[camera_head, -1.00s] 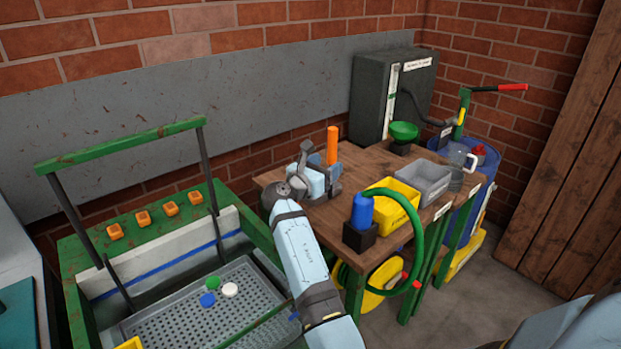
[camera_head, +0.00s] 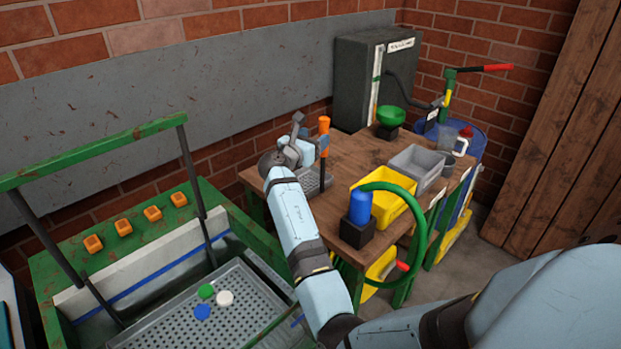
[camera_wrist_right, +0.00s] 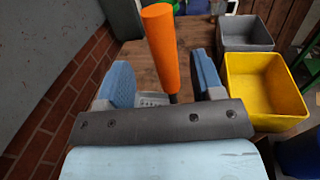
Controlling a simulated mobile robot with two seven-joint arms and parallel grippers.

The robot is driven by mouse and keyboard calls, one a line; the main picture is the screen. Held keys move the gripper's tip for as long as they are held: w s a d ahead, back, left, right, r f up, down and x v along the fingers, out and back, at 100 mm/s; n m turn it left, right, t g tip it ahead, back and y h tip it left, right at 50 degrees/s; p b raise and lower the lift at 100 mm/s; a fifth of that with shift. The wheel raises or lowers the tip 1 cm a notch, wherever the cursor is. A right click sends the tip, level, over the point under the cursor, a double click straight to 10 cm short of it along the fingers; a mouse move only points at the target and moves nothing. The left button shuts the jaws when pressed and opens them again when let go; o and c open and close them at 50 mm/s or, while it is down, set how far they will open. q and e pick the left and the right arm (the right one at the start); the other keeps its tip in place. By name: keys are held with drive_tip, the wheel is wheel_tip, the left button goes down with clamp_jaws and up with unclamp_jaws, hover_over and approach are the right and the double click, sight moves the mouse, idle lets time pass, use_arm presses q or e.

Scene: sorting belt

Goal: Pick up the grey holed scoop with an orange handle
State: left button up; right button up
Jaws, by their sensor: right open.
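The scoop stands at the left part of the wooden table, with its orange handle (camera_head: 324,125) upright and its grey holed part (camera_head: 314,183) low beside my gripper. My right gripper (camera_head: 311,152) is open around the handle. In the right wrist view the orange handle (camera_wrist_right: 160,50) rises between the two blue finger pads, with a gap on each side. The scoop's lower part is mostly hidden there by the gripper body. My left gripper is not in view.
A dark cabinet (camera_head: 352,85) stands behind. A green-framed belt with a perforated tray (camera_head: 240,325) is at left.

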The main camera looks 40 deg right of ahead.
sight(321, 135)
drive_tip(key=x, duration=0.5)
drive_tip(key=shift+s+d+f, duration=0.15)
drive_tip(key=shift+d+f, duration=0.05)
drive_tip(key=shift+f, duration=0.05)
drive_tip(key=c, duration=1)
